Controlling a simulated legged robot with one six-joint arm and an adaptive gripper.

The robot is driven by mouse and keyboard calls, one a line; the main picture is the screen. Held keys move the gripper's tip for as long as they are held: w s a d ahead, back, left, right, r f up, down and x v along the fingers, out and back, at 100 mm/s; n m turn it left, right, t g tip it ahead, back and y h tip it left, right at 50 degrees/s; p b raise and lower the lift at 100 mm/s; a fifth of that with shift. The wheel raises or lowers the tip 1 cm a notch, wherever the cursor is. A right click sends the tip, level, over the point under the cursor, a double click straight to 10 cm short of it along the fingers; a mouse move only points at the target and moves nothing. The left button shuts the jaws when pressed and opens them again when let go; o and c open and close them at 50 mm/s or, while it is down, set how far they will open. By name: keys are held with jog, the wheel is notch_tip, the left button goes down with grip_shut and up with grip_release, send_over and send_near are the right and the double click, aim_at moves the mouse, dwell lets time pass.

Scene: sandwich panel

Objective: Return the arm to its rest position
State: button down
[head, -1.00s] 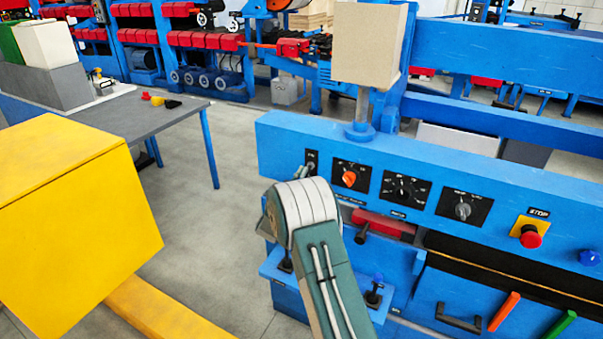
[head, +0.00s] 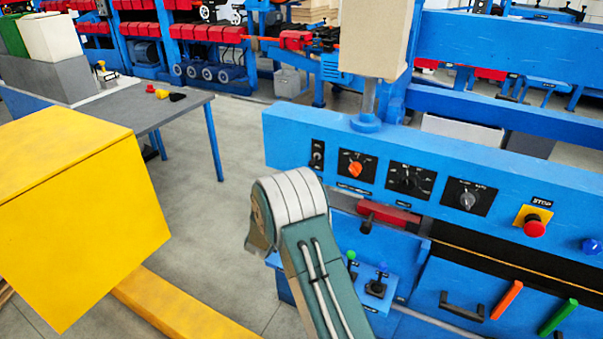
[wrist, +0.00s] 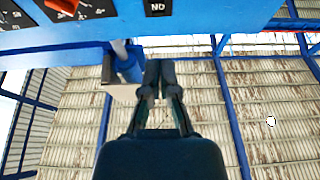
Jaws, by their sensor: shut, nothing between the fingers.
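My gripper (wrist: 160,75) shows in the wrist view with its two dark fingers together and nothing between them. It points toward the roof, below and clear of the blue panel (wrist: 200,18) at the top of that view. In the head view my arm's grey-green link rises from the bottom edge and bends at its white-banded joint, in front of the blue control panel (head: 440,178). The gripper itself is hidden behind my arm there. The panel carries an orange knob (head: 355,169), a grey knob (head: 467,200) and a red stop button (head: 535,228).
A yellow box (head: 80,220) stands close on the left, with a yellow beam (head: 180,308) beside it. A grey table (head: 165,110) is behind. Small levers (head: 376,284) stand on a blue ledge just right of my arm. Open floor (head: 215,220) lies between box and panel.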

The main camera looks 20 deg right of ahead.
jog(key=a+r+n+t+y, duration=0.35)
jog(key=a+r+y, duration=0.25)
jog(key=r+y, duration=0.35)
jog(key=s+a+r+n+g+y, duration=0.35)
jog(key=s+a+r+y, duration=0.25)
jog(key=s, duration=0.2)
jog(key=s+a+f+n+g+y, duration=0.1)
jog(key=s+g, duration=0.3)
jog(key=s, duration=1.1)
jog(key=s+a+f+n+g+y, duration=0.1)
jog(key=s+g, duration=0.3)
jog(key=s, duration=1.2)
jog(key=shift+s+f+n, duration=0.15)
jog(key=shift+f+n, duration=0.55)
jog(key=shift+f, duration=0.15)
